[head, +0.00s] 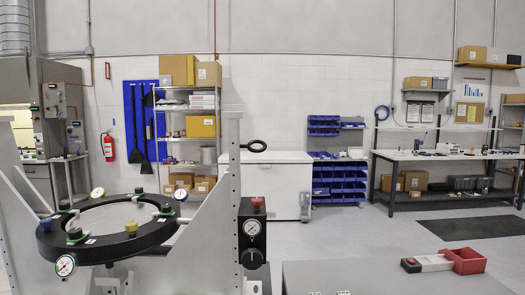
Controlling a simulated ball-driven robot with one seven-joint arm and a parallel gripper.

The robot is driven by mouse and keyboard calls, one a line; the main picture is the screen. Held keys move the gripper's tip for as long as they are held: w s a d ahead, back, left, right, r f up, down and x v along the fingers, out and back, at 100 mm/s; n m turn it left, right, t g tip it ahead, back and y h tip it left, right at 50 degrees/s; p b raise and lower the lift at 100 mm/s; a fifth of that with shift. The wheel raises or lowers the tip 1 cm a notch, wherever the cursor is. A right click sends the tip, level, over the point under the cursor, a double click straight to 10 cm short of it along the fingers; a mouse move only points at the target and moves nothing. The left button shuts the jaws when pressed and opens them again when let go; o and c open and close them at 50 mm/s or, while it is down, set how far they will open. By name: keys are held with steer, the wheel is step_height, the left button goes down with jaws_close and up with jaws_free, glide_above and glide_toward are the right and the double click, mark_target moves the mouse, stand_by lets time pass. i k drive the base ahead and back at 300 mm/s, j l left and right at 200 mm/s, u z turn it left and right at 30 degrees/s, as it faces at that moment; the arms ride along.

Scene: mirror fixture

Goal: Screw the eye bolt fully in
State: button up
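The black eye bolt (249,147) shows in the head view at the upper end of the right grey upright (232,170) of the mirror fixture. Its ring lies to the right of the upright, and a short dark length of shank shows between ring and upright. How deep the thread sits cannot be told from here. The fixture's black ring frame (68,246) with the round mirror is held between the uprights at the left. My gripper is not in view.
A black block with a gauge and red knob (252,228) is on the upright's right side, below the eye bolt. Open floor lies behind.

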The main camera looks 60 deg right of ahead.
mark_target(257, 151)
steer(key=k+z, duration=0.2)
steer(key=z, duration=0.85)
